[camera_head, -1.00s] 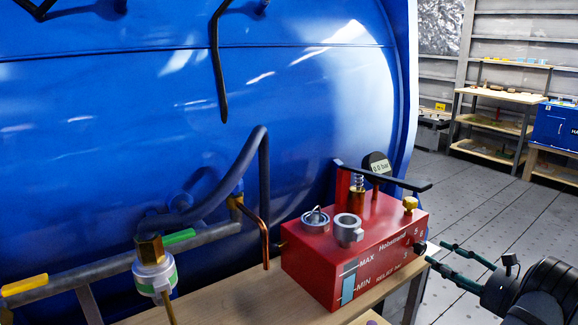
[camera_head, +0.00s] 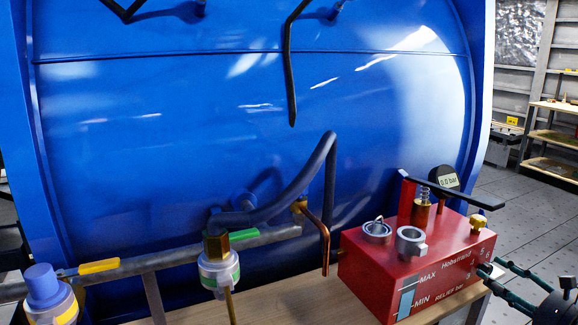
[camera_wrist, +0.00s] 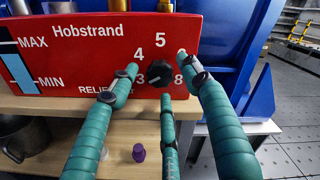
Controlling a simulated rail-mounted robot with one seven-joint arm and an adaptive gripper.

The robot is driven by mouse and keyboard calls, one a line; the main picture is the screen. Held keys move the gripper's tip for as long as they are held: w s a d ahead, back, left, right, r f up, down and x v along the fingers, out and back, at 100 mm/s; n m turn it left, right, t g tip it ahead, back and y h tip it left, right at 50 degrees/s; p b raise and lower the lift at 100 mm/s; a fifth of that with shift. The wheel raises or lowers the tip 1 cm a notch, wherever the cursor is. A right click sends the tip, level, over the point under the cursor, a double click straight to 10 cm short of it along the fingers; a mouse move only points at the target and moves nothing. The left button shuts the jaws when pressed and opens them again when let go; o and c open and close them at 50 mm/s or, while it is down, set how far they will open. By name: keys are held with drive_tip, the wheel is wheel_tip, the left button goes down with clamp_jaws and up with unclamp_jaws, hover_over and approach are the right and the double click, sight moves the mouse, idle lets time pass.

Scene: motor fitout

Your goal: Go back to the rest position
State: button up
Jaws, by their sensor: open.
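My gripper (camera_head: 487,277) is at the lower right of the head view, beside the right end of the red Hobstrand pump box (camera_head: 372,284). In the wrist view its teal fingers (camera_wrist: 160,85) are spread around the black relief knob (camera_wrist: 160,76) on the box's red face (camera_wrist: 85,75). The fingers are open, and I cannot tell whether they touch the knob. The numbers 3, 4, 5 and 8 show around the knob. A gauge (camera_head: 447,180) on the box reads 0.0 bar.
The box stands on a wooden bench (camera_head: 345,300) before a large blue tank (camera_head: 190,130). Pipes with yellow and green handles (camera_head: 99,266) run at left. A purple knob-like piece (camera_wrist: 139,152) and a dark pot (camera_wrist: 22,138) sit below the box. Open floor lies right.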

drive_tip(key=v, duration=1.1)
drive_tip(key=x, duration=1.2)
drive_tip(key=shift+w+a, duration=0.2)
drive_tip(key=shift+w, duration=0.1)
drive_tip(key=p, duration=0.1)
drive_tip(key=m+p, duration=0.1)
drive_tip(key=shift+s+d+r+p, duration=0.15)
drive_tip(key=shift+r+p, duration=0.15)
drive_tip(key=shift+r, duration=0.1)
drive_tip(key=m+p, duration=0.3)
drive_tip(key=shift+s, duration=0.1)
drive_tip(key=m+p, duration=0.2)
drive_tip(key=m, duration=0.1)
drive_tip(key=shift+p, duration=0.35)
drive_tip(key=m+p, duration=0.2)
drive_tip(key=m, duration=0.1)
drive_tip(key=m+p, duration=0.2)
drive_tip(key=m, duration=0.2)
drive_tip(key=shift+f, duration=0.2)
drive_tip(key=m+p, duration=0.1)
drive_tip(key=m, duration=0.2)
drive_tip(key=m+p, duration=0.2)
drive_tip(key=m, duration=0.4)
drive_tip(key=shift+f, duration=0.2)
